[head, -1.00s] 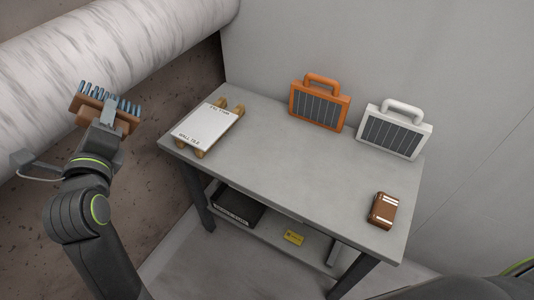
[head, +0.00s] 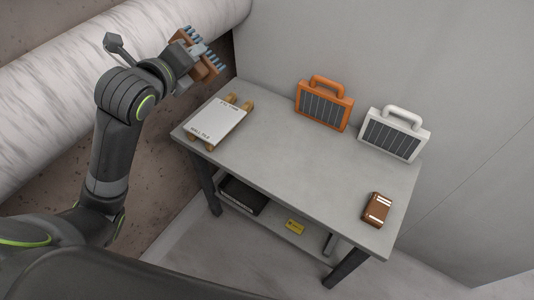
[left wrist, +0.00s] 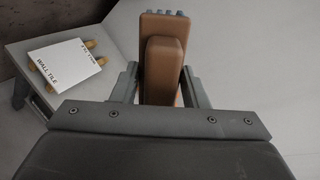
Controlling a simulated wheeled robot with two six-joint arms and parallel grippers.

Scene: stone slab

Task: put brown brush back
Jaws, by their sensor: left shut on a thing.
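The brown brush (head: 204,61) has a brown body and blue-grey bristles. My left gripper (head: 193,60) is shut on it and holds it in the air, above and behind the far left corner of the table in the head view. In the left wrist view the brush (left wrist: 163,65) sits between the two fingers (left wrist: 160,85), its brown back toward the camera. My right gripper is not in view.
The grey table (head: 290,165) bears a white wall tile box (head: 216,122) on wooden supports, an orange case (head: 324,106), a white case (head: 393,137) and a brown box-like object (head: 377,209). Its middle is clear. A black box (head: 242,195) and yellow item (head: 295,227) lie on the lower shelf.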

